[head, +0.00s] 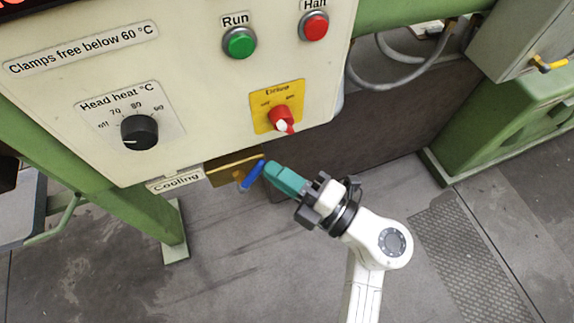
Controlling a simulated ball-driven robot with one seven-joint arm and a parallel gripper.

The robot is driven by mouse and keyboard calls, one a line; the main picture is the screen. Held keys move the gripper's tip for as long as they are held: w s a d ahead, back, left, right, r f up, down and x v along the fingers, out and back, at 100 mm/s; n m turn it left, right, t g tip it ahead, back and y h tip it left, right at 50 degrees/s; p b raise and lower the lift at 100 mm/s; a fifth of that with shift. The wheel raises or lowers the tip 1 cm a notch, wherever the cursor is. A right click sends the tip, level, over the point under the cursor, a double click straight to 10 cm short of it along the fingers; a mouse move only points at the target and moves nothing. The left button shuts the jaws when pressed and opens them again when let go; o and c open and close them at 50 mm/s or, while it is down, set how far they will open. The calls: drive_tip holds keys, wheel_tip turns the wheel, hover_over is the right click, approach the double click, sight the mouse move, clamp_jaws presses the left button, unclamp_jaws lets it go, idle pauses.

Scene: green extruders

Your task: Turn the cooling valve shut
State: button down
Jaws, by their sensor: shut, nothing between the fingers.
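The cooling valve shows as a blue lever handle (252,175) below the panel's bottom edge, beside a brass-coloured body (232,170). The handle slants, its upper end to the right. A label reading "Cooling" (176,180) sits to its left. My gripper (268,168) has teal fingers that are shut and empty. Their tips are at the upper end of the blue handle, just to its right. I cannot tell whether they touch it.
The cream panel above carries a black head heat knob (139,132), a green Run button (239,43), a red Halt button (313,26) and a red switch (281,118) on a yellow plate. A green leg (150,215) stands at left. The floor below is clear.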

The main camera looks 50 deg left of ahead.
sight(253, 178)
drive_tip(key=shift+s+a+r+n+t+h+p, duration=0.1)
drive_tip(key=shift+s+a+r+n+h+p, duration=0.35)
drive_tip(key=shift+p, duration=0.6)
drive_tip(key=shift+s+a+r+n+t+h+p, duration=0.1)
drive_tip(key=shift+s+r+n+h+p, duration=0.4)
drive_tip(key=shift+s+n+p, duration=0.45)
drive_tip(key=shift+s+a+r+n+t+h+p, duration=0.1)
drive_tip(key=shift+s+a+r+n+h+p, duration=0.2)
drive_tip(key=shift+s+n+h+p, duration=0.55)
drive_tip(key=shift+w+m+y+p, duration=0.2)
drive_tip(key=shift+m+y+p, duration=0.05)
drive_tip(key=shift+y+p, duration=0.1)
